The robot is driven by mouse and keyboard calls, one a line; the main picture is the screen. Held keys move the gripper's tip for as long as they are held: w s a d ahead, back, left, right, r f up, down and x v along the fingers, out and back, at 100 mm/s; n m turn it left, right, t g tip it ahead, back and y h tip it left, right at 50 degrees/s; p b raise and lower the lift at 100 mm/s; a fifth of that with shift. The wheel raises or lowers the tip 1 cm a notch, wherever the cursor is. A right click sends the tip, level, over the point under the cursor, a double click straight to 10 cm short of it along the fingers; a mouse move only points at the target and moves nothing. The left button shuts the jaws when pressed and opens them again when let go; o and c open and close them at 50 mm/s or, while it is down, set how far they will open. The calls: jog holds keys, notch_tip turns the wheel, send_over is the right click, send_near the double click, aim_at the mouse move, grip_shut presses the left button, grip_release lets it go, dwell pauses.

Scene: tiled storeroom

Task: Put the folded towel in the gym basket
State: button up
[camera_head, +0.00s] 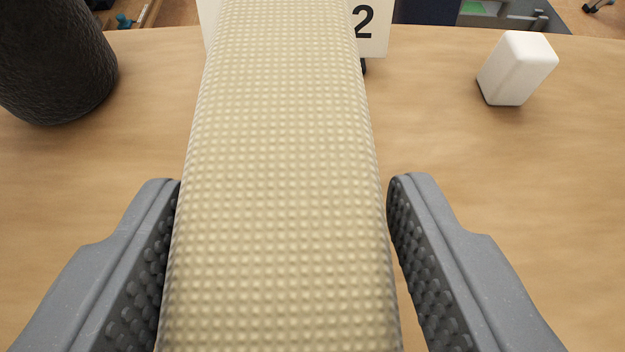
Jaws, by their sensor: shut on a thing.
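The folded towel (280,170) is cream-coloured with a raised dot texture. It fills the middle of the view, running from the bottom edge up to the top edge. My gripper (285,185) has its two grey fingers on either side of the towel, with dark studded pads facing it. The gripper is shut on the towel and holds it above a wooden table (480,190). The gym basket cannot be made out in this view.
A dark textured rounded object (55,60) stands at the upper left. A small white block (518,68) stands at the upper right. A white sign (375,30) with a "2" is partly hidden behind the towel. The tabletop right of the towel is mostly clear.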

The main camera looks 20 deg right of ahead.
aim_at(298, 276)
jog(key=shift+w+d+f, duration=0.2)
jog(key=shift+w, duration=0.1)
jog(key=shift+f+b, duration=0.45)
jog(key=shift+f, duration=1.1)
jog(key=shift+f, duration=0.1)
jog(key=o, duration=1.1)
jog(key=shift+c, duration=0.2)
jog(key=p+v, duration=0.1)
jog(key=v, duration=1)
jog(key=shift+p, duration=0.3)
jog(key=shift+s+a+r, duration=0.15)
jog(key=shift+s+r, duration=0.2)
jog(key=shift+s, duration=0.15)
